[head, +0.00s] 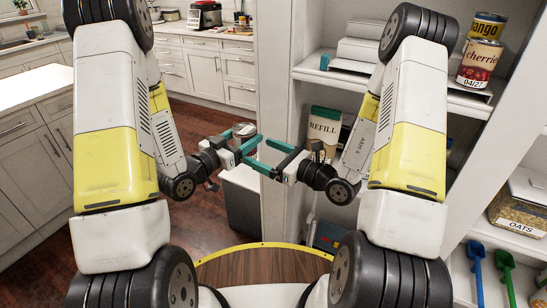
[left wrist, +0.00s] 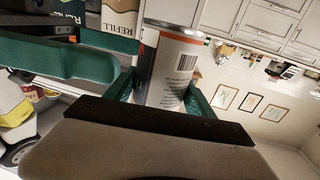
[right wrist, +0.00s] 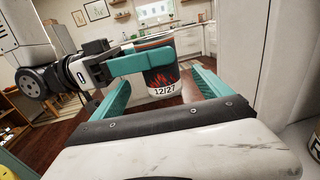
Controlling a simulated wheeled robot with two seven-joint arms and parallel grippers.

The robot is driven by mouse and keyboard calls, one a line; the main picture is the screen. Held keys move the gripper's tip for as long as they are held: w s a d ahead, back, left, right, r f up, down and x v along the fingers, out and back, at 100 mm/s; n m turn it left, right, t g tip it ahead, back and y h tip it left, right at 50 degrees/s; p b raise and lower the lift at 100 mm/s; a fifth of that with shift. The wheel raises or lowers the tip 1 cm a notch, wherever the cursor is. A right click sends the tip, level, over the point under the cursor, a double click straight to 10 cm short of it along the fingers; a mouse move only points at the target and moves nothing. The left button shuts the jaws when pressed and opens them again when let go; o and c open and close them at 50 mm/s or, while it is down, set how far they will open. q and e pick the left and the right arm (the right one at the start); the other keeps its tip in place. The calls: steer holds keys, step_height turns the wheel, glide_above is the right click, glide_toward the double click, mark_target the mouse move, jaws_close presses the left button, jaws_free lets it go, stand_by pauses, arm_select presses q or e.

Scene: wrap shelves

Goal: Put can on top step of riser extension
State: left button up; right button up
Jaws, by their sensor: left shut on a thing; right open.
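The can (head: 244,131) is held up in front of me, left of the shelves. My left gripper (head: 238,143) is shut on it. In the left wrist view the can (left wrist: 165,68) shows a barcode and stands between the teal fingers. In the right wrist view the can (right wrist: 162,72) shows a dark label with red flames and "12/27". My right gripper (head: 270,158) is open, its fingers pointing at the can; I cannot tell whether they touch it. A white stepped riser (head: 362,50), seemingly the riser extension, stands on the upper shelf, partly hidden by my right arm.
A cherries can (head: 480,66) with a mango can (head: 487,27) above it stands right of the riser. A REFILL box (head: 324,127) is on the shelf below. A shelf side wall (head: 273,80) rises behind the grippers. An OATS container (head: 519,212) is at right.

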steer(key=x, duration=0.7)
steer(key=shift+w+a, duration=0.25)
steer(key=shift+a, duration=0.1)
steer(key=c, duration=1.8)
arm_select(q)
steer(key=o, duration=1.9)
steer(key=shift+c, duration=0.2)
arm_select(e)
steer(key=shift+c, duration=0.3)
arm_select(q)
steer(key=shift+r, duration=0.1)
